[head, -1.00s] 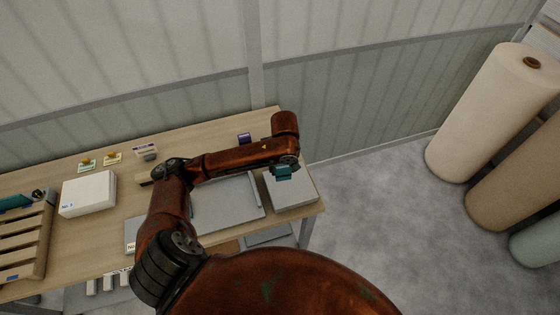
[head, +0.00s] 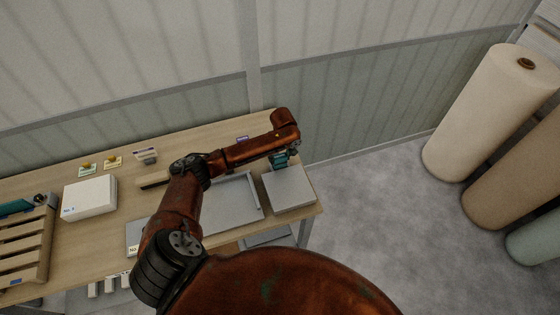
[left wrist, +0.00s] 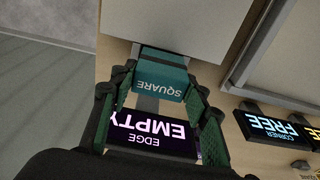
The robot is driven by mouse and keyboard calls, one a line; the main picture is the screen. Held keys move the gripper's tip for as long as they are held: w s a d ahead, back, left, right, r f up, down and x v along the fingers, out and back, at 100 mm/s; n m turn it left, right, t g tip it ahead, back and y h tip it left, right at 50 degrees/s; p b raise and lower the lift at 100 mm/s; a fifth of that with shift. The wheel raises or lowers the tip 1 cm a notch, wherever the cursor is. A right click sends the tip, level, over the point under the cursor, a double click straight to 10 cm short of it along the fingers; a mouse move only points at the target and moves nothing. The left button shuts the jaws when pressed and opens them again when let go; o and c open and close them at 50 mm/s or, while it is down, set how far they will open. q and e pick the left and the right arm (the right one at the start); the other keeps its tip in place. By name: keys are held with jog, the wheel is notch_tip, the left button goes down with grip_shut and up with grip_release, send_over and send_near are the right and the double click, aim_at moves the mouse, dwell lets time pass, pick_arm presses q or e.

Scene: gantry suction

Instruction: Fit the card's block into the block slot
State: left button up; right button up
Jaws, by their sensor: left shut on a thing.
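My left gripper (head: 281,160) is shut on a teal block marked SQUARE. In the left wrist view the block (left wrist: 161,78) sits between the two fingertips (left wrist: 160,84). In the head view the gripper is over the back edge of a grey box (head: 289,188) at the right end of the table. The box also shows in the left wrist view (left wrist: 190,25). A black sign reading EDGE EMPTY (left wrist: 152,134) lies beyond the fingers, partly hidden by them. I cannot make out the block slot or the card for certain. My right gripper is not in view.
A shallow grey tray (head: 238,212) lies left of the box, partly behind my arm. A CORNER FREE sign (left wrist: 272,125) stands beside the tray. A white box (head: 90,196) and a slatted wooden crate (head: 22,248) are at the left. A wall (head: 180,120) rises behind the table.

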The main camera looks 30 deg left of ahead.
aim_at(280, 161)
pick_arm(q)
jog(key=shift+w+a+f, duration=0.15)
jog(key=shift+w+f, duration=0.1)
jog(key=shift+f, duration=0.2)
notch_tip(280, 161, down, 2)
jog(key=shift+f, duration=0.35)
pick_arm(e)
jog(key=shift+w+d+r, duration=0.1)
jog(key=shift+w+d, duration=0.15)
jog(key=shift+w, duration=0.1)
pick_arm(q)
jog(key=o, duration=1.2)
jog(key=shift+f, duration=0.15)
jog(key=shift+o, duration=0.2)
jog(key=r, duration=0.8)
jog(key=s+d+r, duration=0.1)
jog(key=r, duration=0.3)
jog(key=shift+d+r, duration=0.1)
jog(key=shift+r, duration=0.05)
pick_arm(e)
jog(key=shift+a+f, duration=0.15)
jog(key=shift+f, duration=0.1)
